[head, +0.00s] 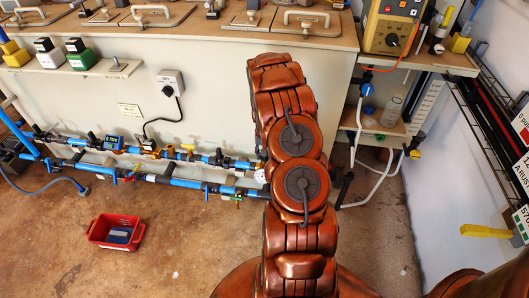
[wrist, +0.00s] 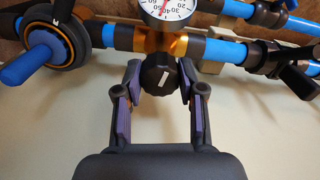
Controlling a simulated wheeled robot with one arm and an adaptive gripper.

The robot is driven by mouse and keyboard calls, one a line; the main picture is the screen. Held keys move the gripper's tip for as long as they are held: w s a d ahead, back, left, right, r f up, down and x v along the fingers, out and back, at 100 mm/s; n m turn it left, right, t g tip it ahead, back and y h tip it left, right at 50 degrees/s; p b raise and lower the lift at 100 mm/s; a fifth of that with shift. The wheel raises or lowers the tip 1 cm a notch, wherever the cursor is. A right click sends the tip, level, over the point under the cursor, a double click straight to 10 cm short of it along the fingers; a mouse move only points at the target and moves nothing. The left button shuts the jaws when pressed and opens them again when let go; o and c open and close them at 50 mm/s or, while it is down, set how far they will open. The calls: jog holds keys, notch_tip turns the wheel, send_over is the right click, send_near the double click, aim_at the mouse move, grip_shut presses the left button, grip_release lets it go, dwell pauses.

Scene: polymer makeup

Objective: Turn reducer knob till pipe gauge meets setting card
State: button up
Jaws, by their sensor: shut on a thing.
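The reducer knob (wrist: 160,74) is black and ribbed with a pale stripe, below a brass body (wrist: 178,44) on the blue pipe in the wrist view. My gripper (wrist: 160,80) is shut on this knob, one purple-padded finger on each side. The pipe gauge (wrist: 168,8) is a white dial just beyond the knob. It is cut by the top edge and upside down, so I cannot tell its reading. In the head view my arm hides the gripper and knob.
A valve with a blue handle (wrist: 30,66) is left of the knob, and a black-handled fitting (wrist: 290,72) is to the right. Blue pipes (head: 190,182) run low along the bench. A red bin (head: 95,232) stands on the floor, with clear floor around it.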

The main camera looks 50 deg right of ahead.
dwell(0.4)
jog(key=o, duration=1.1)
jog(key=shift+o, duration=0.2)
notch_tip(320, 180, up, 12)
dwell(0.4)
